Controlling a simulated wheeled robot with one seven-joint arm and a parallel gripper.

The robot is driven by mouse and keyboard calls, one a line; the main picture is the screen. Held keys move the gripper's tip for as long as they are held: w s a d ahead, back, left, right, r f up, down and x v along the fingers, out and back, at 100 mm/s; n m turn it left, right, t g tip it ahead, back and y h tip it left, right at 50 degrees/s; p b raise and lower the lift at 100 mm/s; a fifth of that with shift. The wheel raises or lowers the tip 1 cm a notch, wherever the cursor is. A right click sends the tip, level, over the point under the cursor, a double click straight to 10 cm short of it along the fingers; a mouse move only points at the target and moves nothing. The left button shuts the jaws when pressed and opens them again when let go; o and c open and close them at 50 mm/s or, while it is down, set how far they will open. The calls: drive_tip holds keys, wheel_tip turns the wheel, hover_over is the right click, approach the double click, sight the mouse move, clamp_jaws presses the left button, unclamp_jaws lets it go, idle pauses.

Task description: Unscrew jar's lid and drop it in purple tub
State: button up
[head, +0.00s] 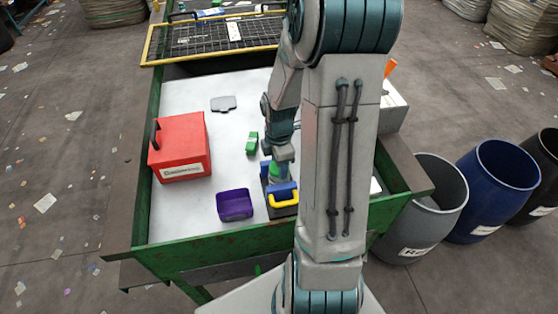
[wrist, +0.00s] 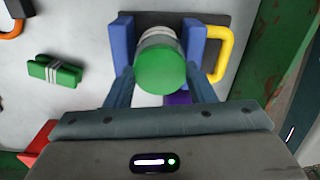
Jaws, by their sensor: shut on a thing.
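The jar (wrist: 158,37) stands in a holder with two blue jaws (wrist: 122,42) and a yellow handle (wrist: 218,55). Its round green lid (wrist: 160,68) faces the wrist camera. My gripper (wrist: 162,78) has one teal finger on each side of the lid and is shut on it. In the head view my gripper (head: 277,168) is over the blue holder (head: 283,190), and my arm hides part of the jar. The purple tub (head: 234,205) sits just left of the holder and looks empty. A sliver of purple (wrist: 178,98) shows below the lid in the wrist view.
A red box (head: 180,147) stands at the left of the white table. A green banded block (head: 251,143) and a grey flat piece (head: 223,104) lie beyond the tub. Green side walls edge the table. Grey, blue and black bins (head: 495,190) stand on the right.

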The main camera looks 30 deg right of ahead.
drive_tip(key=shift+s+f, duration=0.15)
drive_tip(key=o, duration=1)
drive_tip(key=shift+r, duration=0.2)
wheel_tip(320, 180, up, 5)
drive_tip(key=p, duration=0.4)
drive_tip(key=shift+p, duration=0.3)
drive_tip(key=shift+w+f, duration=0.1)
drive_tip(key=shift+w, duration=0.1)
